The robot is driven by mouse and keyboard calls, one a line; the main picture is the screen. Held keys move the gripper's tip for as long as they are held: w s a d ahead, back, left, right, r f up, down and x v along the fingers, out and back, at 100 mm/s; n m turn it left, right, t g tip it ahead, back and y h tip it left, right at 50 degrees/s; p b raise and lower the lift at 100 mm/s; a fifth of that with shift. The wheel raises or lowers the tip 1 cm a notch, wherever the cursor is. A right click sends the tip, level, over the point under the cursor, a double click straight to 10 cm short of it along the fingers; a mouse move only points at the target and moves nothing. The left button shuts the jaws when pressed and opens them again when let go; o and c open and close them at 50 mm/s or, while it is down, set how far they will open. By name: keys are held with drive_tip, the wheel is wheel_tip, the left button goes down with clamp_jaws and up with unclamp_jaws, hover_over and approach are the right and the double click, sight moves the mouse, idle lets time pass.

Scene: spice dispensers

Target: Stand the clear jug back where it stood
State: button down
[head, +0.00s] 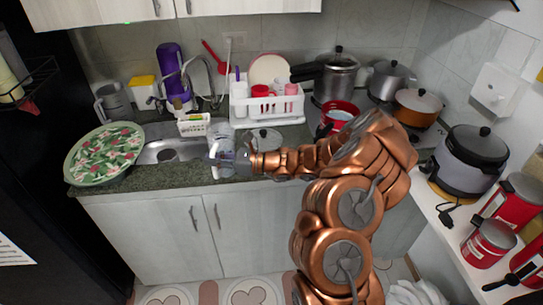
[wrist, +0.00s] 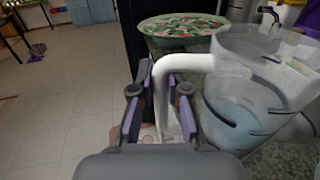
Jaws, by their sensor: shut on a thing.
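The clear jug (wrist: 250,90) fills the right side of the wrist view. It looks upright, with its white handle towards my gripper (wrist: 160,95). My gripper is shut on the handle, with one finger on each side of it. In the head view the jug (head: 221,135) is at the front of the counter, right of the sink, and my gripper (head: 230,158) reaches it from the right. The gripper hides part of the jug. I cannot tell whether its base touches the counter.
The sink (head: 172,150) and a floral tray (head: 104,153) lie to the left. A white dish rack (head: 268,108), a glass lid (head: 264,137) and a red pot (head: 341,112) are to the right. A small white basket (head: 194,124) is behind. The counter's front edge is close.

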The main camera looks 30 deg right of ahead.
drive_tip(key=shift+w+d, duration=0.1)
drive_tip(key=shift+w, duration=0.2)
drive_tip(key=d+r+b, duration=0.1)
drive_tip(key=d+b, duration=0.1)
drive_tip(key=d, duration=0.1)
drive_tip(key=d+r+m+t+h+b, duration=0.1)
drive_tip(key=d+b, duration=0.1)
drive_tip(key=d, duration=0.2)
drive_tip(key=d+r+t+b, duration=0.1)
drive_tip(key=d+b, duration=0.1)
drive_tip(key=d, duration=0.1)
drive_tip(key=shift+d+m+h, duration=0.35)
drive_tip(key=shift+m+h, duration=0.05)
drive_tip(key=s+d+r+m+t+h+b, duration=0.1)
drive_tip(key=s+d+r+b, duration=0.1)
drive_tip(key=d, duration=0.4)
drive_tip(key=s+d+r+m+t+h+b, duration=0.1)
drive_tip(key=s+d+r+h+b, duration=0.1)
drive_tip(key=d, duration=0.3)
drive_tip(key=shift+d+r+m+t+b, duration=0.3)
drive_tip(key=shift+d+r+b, duration=0.1)
drive_tip(key=shift+r+b, duration=0.5)
drive_tip(key=shift+f, duration=0.2)
wheel_tip(320, 180, down, 10)
drive_tip(key=p, duration=0.2)
drive_tip(key=shift+r, duration=0.25)
drive_tip(key=c, duration=1.2)
unclamp_jaws()
